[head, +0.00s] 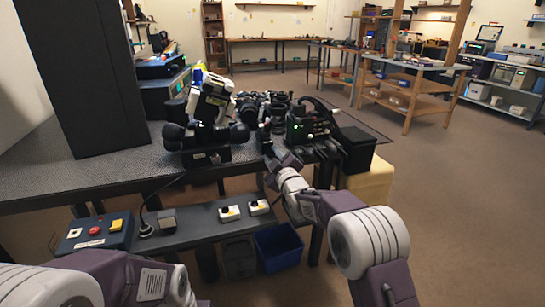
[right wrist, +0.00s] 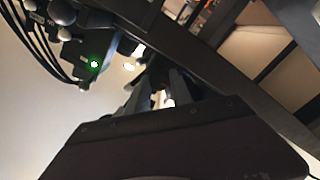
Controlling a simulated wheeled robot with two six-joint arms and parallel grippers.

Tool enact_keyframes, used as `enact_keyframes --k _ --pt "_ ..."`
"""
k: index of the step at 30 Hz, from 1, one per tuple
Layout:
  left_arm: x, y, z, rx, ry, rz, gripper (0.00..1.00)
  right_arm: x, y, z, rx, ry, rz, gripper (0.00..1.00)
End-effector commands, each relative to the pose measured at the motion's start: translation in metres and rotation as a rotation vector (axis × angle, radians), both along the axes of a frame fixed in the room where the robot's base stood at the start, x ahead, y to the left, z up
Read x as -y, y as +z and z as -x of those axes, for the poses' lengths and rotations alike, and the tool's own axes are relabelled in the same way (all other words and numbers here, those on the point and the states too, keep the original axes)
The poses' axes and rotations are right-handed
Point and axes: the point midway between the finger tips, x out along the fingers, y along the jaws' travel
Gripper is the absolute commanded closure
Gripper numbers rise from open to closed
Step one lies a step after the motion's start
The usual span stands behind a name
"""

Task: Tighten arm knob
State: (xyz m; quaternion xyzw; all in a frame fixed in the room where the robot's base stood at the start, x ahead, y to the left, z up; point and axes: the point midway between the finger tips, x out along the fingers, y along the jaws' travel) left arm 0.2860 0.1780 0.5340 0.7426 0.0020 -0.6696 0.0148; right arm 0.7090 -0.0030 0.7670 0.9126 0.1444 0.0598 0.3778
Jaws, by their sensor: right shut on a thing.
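My right gripper (head: 267,140) reaches up to the table's front edge, between the black device with white and yellow parts (head: 212,105) and the black unit with a green light (head: 308,124). In the right wrist view, its dark fingers (right wrist: 163,88) are shut on a small part, which I take to be the arm knob. The knob is mostly hidden between the fingers; only small bright spots show there. The green light (right wrist: 95,65) also shows at upper left there. My left arm crosses the bottom left of the head view; its gripper is out of frame.
A tall black panel (head: 85,75) stands at the left of the table (head: 85,170). A lower shelf holds a control box with buttons (head: 97,232) and small switches (head: 230,212). A blue bin (head: 278,247) is below. Open floor lies to the right.

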Motion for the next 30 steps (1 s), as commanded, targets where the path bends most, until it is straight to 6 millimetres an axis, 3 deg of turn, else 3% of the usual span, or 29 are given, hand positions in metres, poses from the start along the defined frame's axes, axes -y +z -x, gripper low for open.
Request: enact_keyframes --k 11,30 --pt "0.000 0.004 0.000 0.000 0.000 0.000 0.55 0.000 0.000 0.000 -0.036 0.001 -0.110 1.00" --pt "0.000 0.022 0.000 0.000 0.000 0.000 0.55 0.001 0.001 0.000 -0.218 0.000 -0.667 1.00"
